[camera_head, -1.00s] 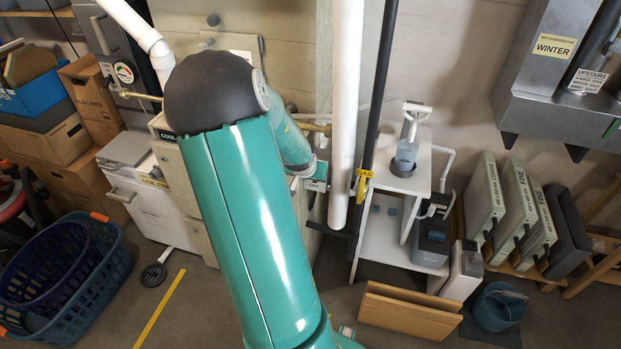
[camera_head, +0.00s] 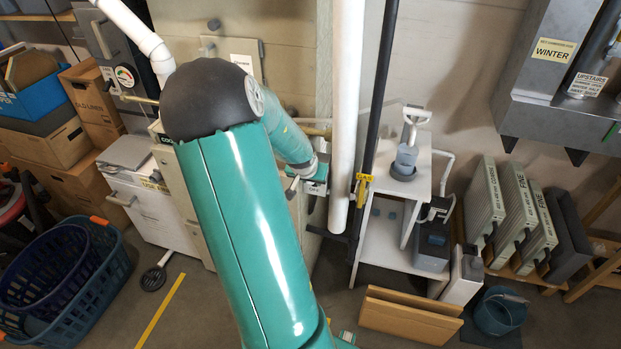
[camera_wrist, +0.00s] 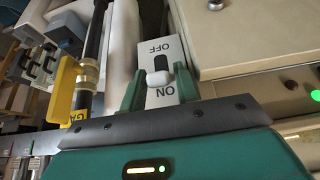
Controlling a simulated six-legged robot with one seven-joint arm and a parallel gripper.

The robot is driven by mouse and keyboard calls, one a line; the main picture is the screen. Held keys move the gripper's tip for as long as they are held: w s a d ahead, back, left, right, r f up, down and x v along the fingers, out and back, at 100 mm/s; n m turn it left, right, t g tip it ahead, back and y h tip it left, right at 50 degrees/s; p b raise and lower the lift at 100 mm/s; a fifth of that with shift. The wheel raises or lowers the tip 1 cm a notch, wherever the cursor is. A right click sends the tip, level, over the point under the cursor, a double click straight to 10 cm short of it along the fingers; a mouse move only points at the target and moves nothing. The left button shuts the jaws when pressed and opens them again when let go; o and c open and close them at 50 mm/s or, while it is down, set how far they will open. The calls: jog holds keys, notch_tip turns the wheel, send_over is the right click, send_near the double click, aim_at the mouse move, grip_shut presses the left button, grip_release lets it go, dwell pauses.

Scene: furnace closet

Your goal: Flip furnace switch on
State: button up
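The furnace switch is a pale plate (camera_wrist: 178,90) marked OFF and ON, with a dark slot and a small white lever knob (camera_wrist: 157,77). The lettering is upside down in the wrist view, with ON nearer my gripper. The knob shows towards the ON end of the slot, though its exact setting is hard to judge from this angle. My gripper (camera_wrist: 159,88) is open, with one green finger on each side of the knob and narrow gaps between. In the head view my gripper (camera_head: 320,172) is at the switch plate (camera_head: 316,187), partly hiding it.
A white vertical pipe (camera_head: 346,110) and a black gas pipe (camera_head: 378,110) with a yellow valve handle (camera_head: 363,188) stand just right of the switch. The furnace casing (camera_wrist: 255,45) lies right of the switch in the wrist view. A white shelf stand (camera_head: 412,185) is farther right.

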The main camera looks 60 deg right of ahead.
jog(key=shift+r, duration=0.15)
jog(key=v, duration=1.3)
jog(key=shift+a+r, duration=0.2)
jog(key=shift+r, duration=0.05)
dwell(0.6)
